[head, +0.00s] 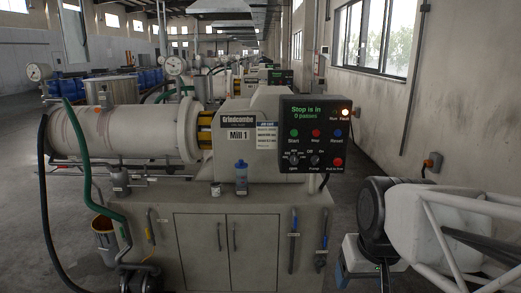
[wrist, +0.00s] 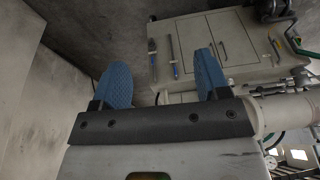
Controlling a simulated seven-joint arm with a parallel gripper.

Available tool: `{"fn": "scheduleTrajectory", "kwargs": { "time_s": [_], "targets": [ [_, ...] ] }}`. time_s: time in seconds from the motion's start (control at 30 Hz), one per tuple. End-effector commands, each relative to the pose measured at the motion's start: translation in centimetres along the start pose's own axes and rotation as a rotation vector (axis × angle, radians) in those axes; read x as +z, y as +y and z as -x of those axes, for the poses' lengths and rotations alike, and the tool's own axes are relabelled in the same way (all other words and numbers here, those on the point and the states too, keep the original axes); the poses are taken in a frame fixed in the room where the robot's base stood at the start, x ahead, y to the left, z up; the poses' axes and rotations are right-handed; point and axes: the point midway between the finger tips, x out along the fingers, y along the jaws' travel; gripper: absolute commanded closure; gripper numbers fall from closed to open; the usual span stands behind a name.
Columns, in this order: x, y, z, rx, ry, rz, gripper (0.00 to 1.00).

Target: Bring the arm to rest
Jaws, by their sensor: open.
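My gripper (wrist: 162,72) is open, its two blue fingers wide apart with nothing between them in the wrist view. In the head view my arm is at the lower right, beside the mill's cabinet (head: 253,235) and apart from it. The hand there is low down, partly cut off by the frame's bottom edge. The wrist view shows the same cabinet (wrist: 238,50) turned over, beyond the fingers, with bare floor and wall to the left.
Mill 1 (head: 130,133) stands on the left, with green and black hoses. Its control panel (head: 316,135) reads "Stop is in" and has a lit lamp (head: 345,112). A wall runs along the right.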

Motion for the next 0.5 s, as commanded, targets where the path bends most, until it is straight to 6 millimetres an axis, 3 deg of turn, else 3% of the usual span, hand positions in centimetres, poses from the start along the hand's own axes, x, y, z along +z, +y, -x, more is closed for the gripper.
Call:
{"fn": "scheduleTrajectory", "kwargs": {
  "time_s": [0.1,0.2,0.5],
  "targets": [
    [2.7,0.1,-0.3,0.021,-0.013,0.000,0.31],
    [4.2,0.2,-0.6,0.034,-0.020,-0.003,0.31],
    [5.4,0.4,-0.8,0.045,-0.028,-0.004,0.31]
  ]
}}
